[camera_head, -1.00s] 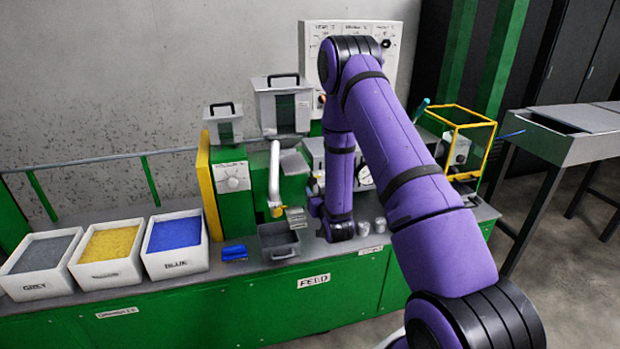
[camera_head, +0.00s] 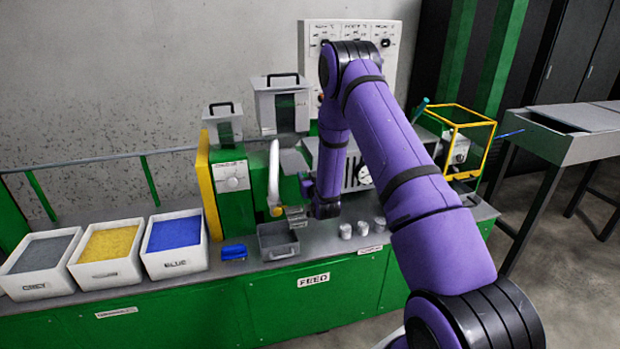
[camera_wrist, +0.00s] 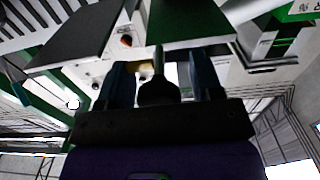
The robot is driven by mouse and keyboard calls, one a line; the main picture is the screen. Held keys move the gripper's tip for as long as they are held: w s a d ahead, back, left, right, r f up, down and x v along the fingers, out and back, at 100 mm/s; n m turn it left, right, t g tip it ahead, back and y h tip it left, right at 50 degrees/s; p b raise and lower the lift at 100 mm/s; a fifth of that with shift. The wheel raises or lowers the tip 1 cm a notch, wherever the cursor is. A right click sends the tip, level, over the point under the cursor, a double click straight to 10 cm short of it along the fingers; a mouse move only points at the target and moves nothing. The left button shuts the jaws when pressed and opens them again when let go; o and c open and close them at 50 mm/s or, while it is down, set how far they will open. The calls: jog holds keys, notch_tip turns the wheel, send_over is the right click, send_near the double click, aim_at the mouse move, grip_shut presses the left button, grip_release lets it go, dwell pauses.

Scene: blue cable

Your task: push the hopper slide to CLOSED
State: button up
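The grey hopper (camera_head: 282,108) with a black handle stands above the green feed machine (camera_head: 234,200) in the head view. I cannot make out its slide or any CLOSED mark; my arm covers part of the area beside the machine. My gripper is at the end of the purple arm, just right of the machine and below the hopper, mostly hidden in the head view. In the wrist view my gripper (camera_wrist: 162,78) has its two dark fingers apart. A dark rounded piece with a thin grey upright part (camera_wrist: 158,88) shows between them; I cannot tell whether they touch it.
A white pipe with a yellow end (camera_head: 275,180) hangs left of my gripper. A grey bin (camera_head: 278,241) and small metal cups (camera_head: 345,231) are on the bench below. Open boxes of grey, yellow and blue granules (camera_head: 175,234) stand left. A yellow frame (camera_head: 468,130) stands right.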

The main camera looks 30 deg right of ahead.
aim_at(307, 171)
grip_shut()
jog(key=shift+x, duration=3.15)
jog(key=shift+o, duration=0.3)
grip_release()
jog(key=shift+f, duration=0.1)
jog(key=v, duration=1)
jog(key=shift+s, duration=0.3)
jog(key=shift+a, duration=0.1)
